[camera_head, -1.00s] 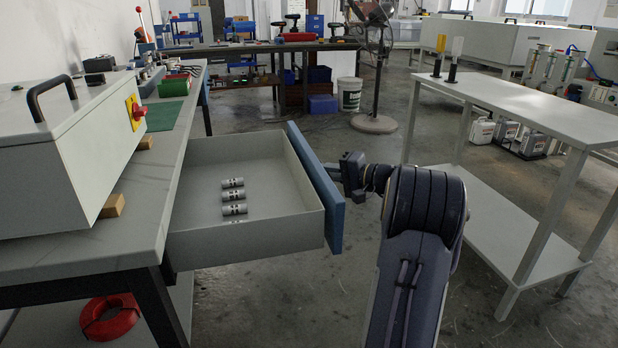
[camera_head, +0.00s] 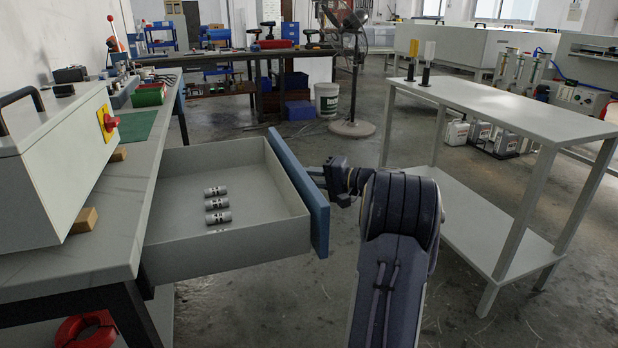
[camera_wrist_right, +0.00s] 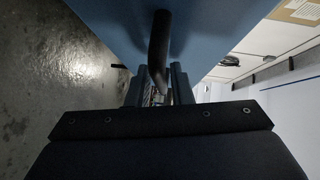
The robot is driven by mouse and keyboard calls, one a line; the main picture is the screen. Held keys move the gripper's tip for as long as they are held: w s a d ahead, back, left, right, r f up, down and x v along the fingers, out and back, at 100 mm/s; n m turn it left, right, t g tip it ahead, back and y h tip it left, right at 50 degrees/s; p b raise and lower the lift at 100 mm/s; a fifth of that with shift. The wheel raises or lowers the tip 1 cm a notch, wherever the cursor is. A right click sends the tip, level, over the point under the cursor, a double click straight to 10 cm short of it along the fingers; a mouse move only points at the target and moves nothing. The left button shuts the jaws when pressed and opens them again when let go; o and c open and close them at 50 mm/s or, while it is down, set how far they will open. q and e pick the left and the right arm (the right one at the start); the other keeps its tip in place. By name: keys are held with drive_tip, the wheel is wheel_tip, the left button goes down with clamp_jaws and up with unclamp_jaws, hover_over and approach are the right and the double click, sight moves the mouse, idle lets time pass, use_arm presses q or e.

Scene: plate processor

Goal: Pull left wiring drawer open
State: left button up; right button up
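The left wiring drawer (camera_head: 228,247) is a grey box with a blue front panel (camera_head: 300,192). It stands well out from the workbench (camera_head: 100,228) at the left, and several grey cylinders (camera_head: 216,204) lie inside. My right gripper (camera_head: 322,172) is at the outer side of the blue panel. In the right wrist view the black curved drawer handle (camera_wrist_right: 159,52) runs down between the fingers of my right gripper (camera_wrist_right: 160,90), which appear closed around it. The fingertips are partly hidden by the handle and shadow. My left gripper is not in view.
A white two-level table (camera_head: 500,108) stands to the right, with open floor between it and the drawer. A grey box with a red knob (camera_head: 55,160) sits on the workbench. A fan (camera_head: 352,128) and white bucket (camera_head: 327,98) stand behind.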

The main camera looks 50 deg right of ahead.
drive_tip(key=p+v, duration=0.1)
drive_tip(key=v, duration=0.6)
drive_tip(key=shift+s+p, duration=0.3)
drive_tip(key=shift+p, duration=0.05)
drive_tip(key=shift+d, duration=0.1)
